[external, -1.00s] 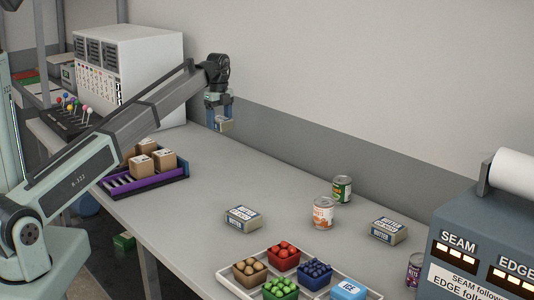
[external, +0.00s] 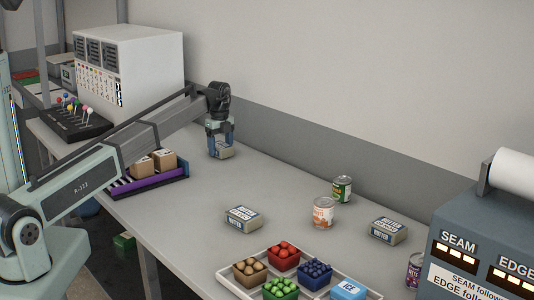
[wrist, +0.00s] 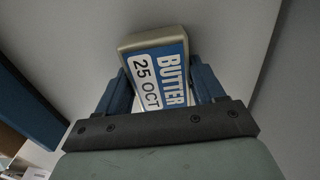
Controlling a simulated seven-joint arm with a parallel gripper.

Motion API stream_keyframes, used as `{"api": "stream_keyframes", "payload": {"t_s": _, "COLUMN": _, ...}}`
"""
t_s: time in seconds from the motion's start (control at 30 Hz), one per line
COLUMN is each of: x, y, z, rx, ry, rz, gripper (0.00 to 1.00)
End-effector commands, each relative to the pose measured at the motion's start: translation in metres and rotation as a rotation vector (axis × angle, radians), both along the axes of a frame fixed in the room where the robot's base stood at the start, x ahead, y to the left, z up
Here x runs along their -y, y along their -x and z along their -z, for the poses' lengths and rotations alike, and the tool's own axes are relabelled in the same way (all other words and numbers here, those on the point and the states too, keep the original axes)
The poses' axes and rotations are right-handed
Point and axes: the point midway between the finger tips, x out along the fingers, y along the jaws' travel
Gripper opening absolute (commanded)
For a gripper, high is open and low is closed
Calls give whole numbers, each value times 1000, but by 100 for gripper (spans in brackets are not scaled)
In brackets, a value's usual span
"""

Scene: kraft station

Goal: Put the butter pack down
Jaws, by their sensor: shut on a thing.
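My gripper (external: 220,146) is shut on a butter pack (external: 221,152) at the far side of the table, in front of the back wall. In the wrist view the pack (wrist: 158,68) sits between the two blue fingers, tilted, with its label reading BUTTER and 25 OCT. The pack is low over the grey table (external: 262,183); I cannot tell whether it touches the top. Two other butter packs lie on the table, one in the middle (external: 243,218) and one to the right (external: 387,230).
An orange-labelled can (external: 323,213) and a green can (external: 342,188) stand right of centre. A white tray (external: 230,276) holds punnets and an ice pack at the front. A purple-edged tray (external: 150,184) with cartons is at left. The table around my gripper is clear.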

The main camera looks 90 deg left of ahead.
Motion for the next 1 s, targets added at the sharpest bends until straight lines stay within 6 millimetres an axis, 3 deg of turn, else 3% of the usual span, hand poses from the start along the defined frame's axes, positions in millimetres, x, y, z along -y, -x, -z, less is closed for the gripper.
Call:
{"api": "stream_keyframes", "payload": {"t_s": 0.37, "x": 0, "y": 0, "z": 3, "rx": 1, "ry": -1, "rz": 0, "gripper": 28}}
{"api": "stream_keyframes", "payload": {"t_s": 0.4, "x": 0, "y": 0, "z": 4, "rx": 1, "ry": -1, "rz": 0, "gripper": 69}}
{"api": "stream_keyframes", "payload": {"t_s": 0.67, "x": 0, "y": 0, "z": 3, "rx": 1, "ry": -1, "rz": 0, "gripper": 94}}
{"api": "stream_keyframes", "payload": {"t_s": 1.0, "x": 0, "y": 0, "z": -1, "rx": 1, "ry": -1, "rz": 0, "gripper": 94}}
